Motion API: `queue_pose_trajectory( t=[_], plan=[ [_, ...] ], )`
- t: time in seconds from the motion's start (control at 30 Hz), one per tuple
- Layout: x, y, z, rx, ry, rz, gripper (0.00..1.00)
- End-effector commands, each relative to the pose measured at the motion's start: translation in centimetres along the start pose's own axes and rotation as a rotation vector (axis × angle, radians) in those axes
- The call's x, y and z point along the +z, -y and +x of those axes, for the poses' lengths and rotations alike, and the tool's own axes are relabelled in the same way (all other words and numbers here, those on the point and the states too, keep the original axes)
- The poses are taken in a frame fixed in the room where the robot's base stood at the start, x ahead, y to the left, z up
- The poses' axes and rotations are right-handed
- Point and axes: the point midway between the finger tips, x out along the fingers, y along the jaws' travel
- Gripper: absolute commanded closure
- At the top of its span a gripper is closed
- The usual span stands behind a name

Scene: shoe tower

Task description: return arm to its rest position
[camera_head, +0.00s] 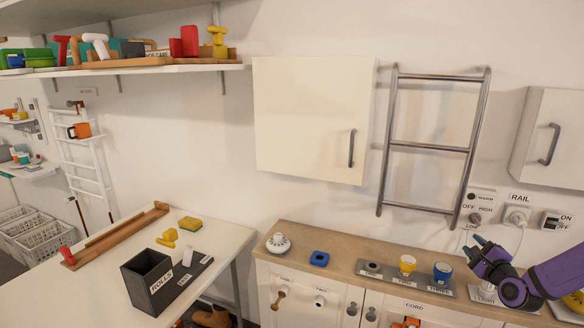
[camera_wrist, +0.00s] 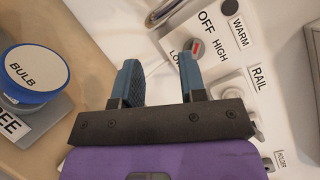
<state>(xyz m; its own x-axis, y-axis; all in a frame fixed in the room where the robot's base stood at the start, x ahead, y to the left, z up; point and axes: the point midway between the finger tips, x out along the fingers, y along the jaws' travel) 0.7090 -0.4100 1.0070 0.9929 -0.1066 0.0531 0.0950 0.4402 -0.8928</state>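My purple arm comes in from the right edge of the head view, and my gripper (camera_head: 482,247) hangs above the right part of the wooden counter. In the wrist view the two blue fingers of my gripper (camera_wrist: 160,82) stand apart with nothing between them. Beyond the fingertips is the white wall with a rotary knob (camera_wrist: 199,50) marked OFF, LOW, HIGH and WARM. A blue-topped item labelled BULB (camera_wrist: 33,70) sits left of the fingers, apart from them.
The wooden counter (camera_head: 335,272) carries a labelled holder with a yellow and a blue item (camera_head: 442,271). A metal rail ladder (camera_head: 430,148) and wall cabinets (camera_head: 312,120) are above. A white table (camera_head: 100,290) with a black box (camera_head: 150,285) stands left. Open space lies in front of the wall.

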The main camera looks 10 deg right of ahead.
Motion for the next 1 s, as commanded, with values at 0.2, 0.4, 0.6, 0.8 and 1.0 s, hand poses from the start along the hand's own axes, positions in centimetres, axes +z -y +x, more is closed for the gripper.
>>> queue_pose_trajectory(
  t=[0.2,0.4,0.6,0.8,1.0],
  plan=[
    [4.6,-0.2,2.2,0.265,0.024,-0.322,0.62],
    [8.5,0.4,2.8,0.467,0.047,-0.61,0.62],
    [12.7,2.0,2.5,0.637,0.07,-0.88,0.62],
    [17.2,4.4,1.3,0.778,0.095,-1.122,0.62],
    [22.0,7.1,-1.0,0.896,0.124,-1.328,0.62]
  ],
)
